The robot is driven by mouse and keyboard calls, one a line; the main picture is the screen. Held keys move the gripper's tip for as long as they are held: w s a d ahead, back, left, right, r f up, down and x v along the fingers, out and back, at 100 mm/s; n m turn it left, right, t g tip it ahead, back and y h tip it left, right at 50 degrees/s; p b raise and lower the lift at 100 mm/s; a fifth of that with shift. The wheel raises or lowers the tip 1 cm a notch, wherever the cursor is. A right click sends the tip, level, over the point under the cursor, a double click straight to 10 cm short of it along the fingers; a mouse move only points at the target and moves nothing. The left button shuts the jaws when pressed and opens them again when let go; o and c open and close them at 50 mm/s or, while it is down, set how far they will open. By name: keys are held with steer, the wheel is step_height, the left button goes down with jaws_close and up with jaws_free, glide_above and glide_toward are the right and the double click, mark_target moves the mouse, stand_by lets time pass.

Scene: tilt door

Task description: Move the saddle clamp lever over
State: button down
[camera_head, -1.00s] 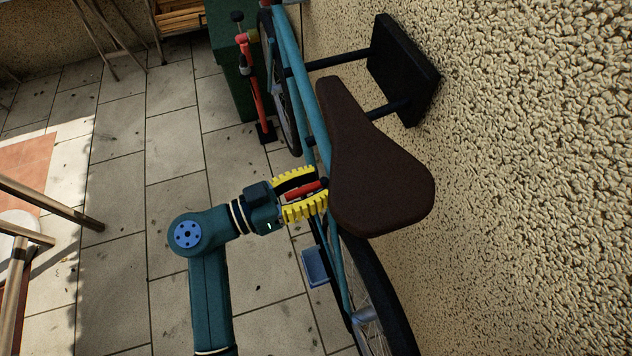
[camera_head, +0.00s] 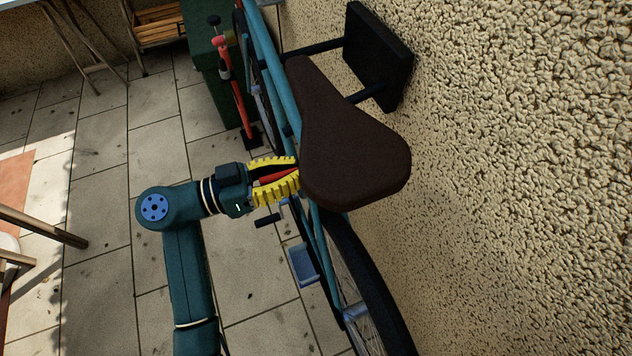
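The dark brown saddle (camera_head: 345,140) sits on the teal bicycle by the wall. A red clamp lever (camera_head: 278,176) shows at the left edge of the saddle. My gripper (camera_head: 297,172), with yellow ribbed fingers, reaches in from the left. Its fingers stand apart, one on each side of the lever, with a dark gap beside the upper finger. The lower finger looks very near the lever; I cannot tell if it touches. The fingertips are at the saddle's edge, and the clamp itself is hidden under the saddle.
A black wall bracket (camera_head: 378,58) holds the bicycle beside the rough stone wall (camera_head: 520,180). A blue pedal (camera_head: 303,265) juts out below my gripper. A red pump (camera_head: 232,85) stands by a green box (camera_head: 202,60). The tiled floor at left is mostly clear.

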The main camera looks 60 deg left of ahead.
steer(key=c, duration=1)
jaws_free()
steer(key=shift+c, duration=0.2)
steer(key=v, duration=1.2)
